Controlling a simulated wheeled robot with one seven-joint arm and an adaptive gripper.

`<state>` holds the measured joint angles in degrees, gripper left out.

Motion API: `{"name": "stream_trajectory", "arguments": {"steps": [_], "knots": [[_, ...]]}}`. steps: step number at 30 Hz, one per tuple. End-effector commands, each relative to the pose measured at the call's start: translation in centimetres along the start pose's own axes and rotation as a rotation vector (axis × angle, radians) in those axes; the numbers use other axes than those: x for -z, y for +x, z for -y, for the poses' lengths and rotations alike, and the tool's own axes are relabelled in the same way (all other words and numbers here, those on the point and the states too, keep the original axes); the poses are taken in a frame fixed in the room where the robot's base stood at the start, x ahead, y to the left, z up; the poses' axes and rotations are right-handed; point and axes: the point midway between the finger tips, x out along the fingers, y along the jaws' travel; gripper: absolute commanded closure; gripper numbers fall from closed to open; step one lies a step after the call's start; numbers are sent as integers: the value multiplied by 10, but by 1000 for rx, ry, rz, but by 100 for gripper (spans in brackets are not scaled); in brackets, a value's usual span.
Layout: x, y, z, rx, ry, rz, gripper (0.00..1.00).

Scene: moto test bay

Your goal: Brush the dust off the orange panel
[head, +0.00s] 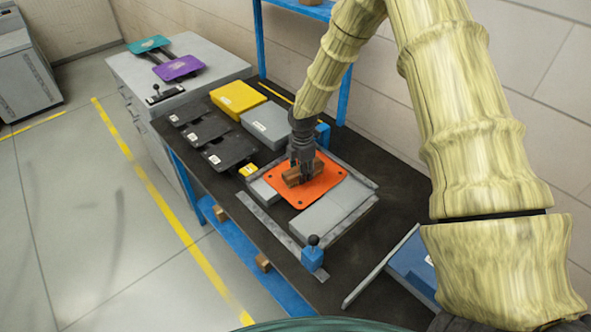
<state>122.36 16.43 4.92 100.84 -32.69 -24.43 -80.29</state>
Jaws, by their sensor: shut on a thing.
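The orange panel (318,187) lies flat among grey blocks and metal rails on the dark workbench. My gripper (299,172) points down over the panel's middle and is shut on a brown block-shaped brush (293,178). The brush is at the panel's surface; I cannot tell whether it touches. The gripper and brush hide part of the panel's upper left. No dust can be made out at this size.
Grey blocks (318,219) and metal rails (268,221) border the panel. A blue knobbed clamp (312,256) stands at the front. Yellow (238,97) and grey (268,124) boxes and dark plates (208,129) lie behind.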

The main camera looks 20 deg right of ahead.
Motion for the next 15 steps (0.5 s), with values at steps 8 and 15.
{"name": "stream_trajectory", "arguments": {"steps": [8,15], "knots": [[-2,-1,10,4,0,0,80],[-4,-2,24,2,-1,0,80]]}}
